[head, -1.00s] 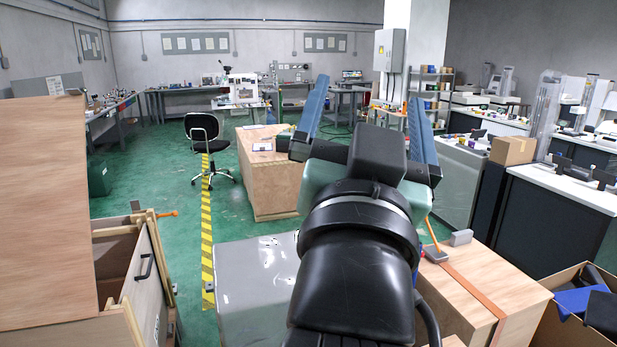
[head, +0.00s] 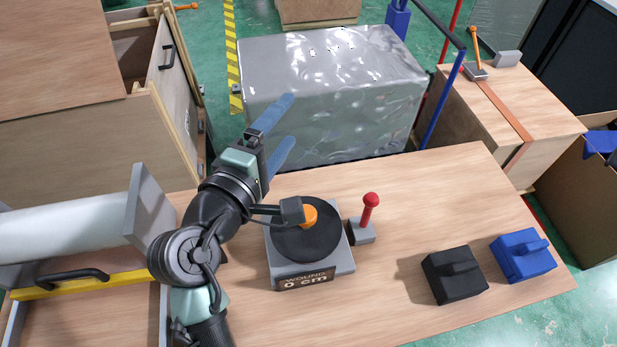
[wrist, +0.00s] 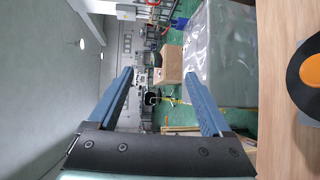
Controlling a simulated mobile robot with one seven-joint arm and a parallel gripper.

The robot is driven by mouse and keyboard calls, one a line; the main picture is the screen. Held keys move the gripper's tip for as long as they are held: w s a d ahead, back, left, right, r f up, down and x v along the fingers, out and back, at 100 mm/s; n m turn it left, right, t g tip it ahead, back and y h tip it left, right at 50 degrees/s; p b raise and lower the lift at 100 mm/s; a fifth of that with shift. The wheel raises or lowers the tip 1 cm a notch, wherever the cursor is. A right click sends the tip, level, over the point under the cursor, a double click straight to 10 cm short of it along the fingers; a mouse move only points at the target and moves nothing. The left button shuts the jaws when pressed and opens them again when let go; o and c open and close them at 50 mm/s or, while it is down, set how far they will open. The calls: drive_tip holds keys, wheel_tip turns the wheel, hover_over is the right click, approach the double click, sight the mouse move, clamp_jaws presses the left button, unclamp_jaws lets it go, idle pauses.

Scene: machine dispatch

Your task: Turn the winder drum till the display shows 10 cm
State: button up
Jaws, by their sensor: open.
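The winder drum (head: 292,240) is a dark round disc with an orange hub (head: 309,216), on a grey base on the wooden table. Its front display (head: 305,281) reads "WOUND 0 cm". Part of the drum also shows at the right edge of the wrist view (wrist: 308,76). My gripper (head: 288,125) has blue fingers and is open and empty. It is above and beyond the drum, apart from it, pointing away towards the grey wrapped block.
A red-knobbed lever (head: 369,212) stands just right of the drum. A black block (head: 455,274) and a blue block (head: 523,256) lie farther right on the table (head: 400,190). A white roll (head: 65,233) with a grey end plate is at left.

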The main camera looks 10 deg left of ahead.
drive_tip(key=s+a+f+n+h+b, duration=0.1)
drive_tip(key=s+f+n+h+b, duration=0.1)
drive_tip(key=s+f+n, duration=0.7)
drive_tip(key=s+a+f+n+h+b, duration=0.1)
drive_tip(key=s+f+n, duration=0.5)
drive_tip(key=f, duration=0.5)
drive_tip(key=shift+n, duration=0.3)
drive_tip(key=p+x, duration=0.1)
drive_tip(key=x, duration=1.2)
drive_tip(key=shift+w+r, duration=0.1)
drive_tip(key=shift+w, duration=0.1)
drive_tip(key=shift+a, duration=0.1)
clamp_jaws()
